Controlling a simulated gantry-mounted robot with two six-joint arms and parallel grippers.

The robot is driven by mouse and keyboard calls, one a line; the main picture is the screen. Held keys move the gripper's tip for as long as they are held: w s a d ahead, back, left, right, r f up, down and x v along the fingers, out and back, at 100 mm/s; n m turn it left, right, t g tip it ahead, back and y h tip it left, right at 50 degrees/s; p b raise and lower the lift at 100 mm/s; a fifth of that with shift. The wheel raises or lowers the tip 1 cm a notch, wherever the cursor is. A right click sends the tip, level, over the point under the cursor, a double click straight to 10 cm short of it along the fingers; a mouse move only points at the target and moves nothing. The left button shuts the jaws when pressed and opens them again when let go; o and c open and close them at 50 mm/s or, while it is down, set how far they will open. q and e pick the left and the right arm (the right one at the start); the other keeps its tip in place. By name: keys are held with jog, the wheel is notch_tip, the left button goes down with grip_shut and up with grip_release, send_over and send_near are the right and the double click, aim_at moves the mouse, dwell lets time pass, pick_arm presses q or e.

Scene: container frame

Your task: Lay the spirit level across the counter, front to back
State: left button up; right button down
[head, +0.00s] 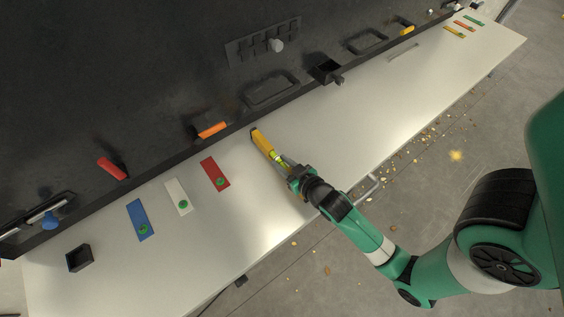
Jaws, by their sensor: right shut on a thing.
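The spirit level (263,142) is a yellow bar with a dark end and a greenish vial part near my gripper. It lies over the white counter (330,135), pointing from near the dark back edge toward the front. My right gripper (287,170) is shut on its front end. I cannot tell whether the level touches the counter or is held just above it. The gripper hides the level's front end. My left gripper is not in view.
Red (215,173), white (178,196) and blue (140,219) cards lie left of the level. A black box (79,258) stands at the counter's left end. A dark board with holders runs along the back. The counter right of the level is mostly clear.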

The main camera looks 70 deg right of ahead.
jog(key=shift+f+b, duration=0.45)
jog(key=shift+f, duration=0.1)
jog(key=c, duration=0.5)
grip_release()
jog(key=shift+c, duration=0.2)
jog(key=b+v, duration=0.1)
jog(key=v, duration=1)
jog(key=shift+f, duration=0.1)
jog(key=shift+s+a, duration=0.15)
jog(key=shift+s, duration=0.1)
jog(key=shift+r, duration=0.25)
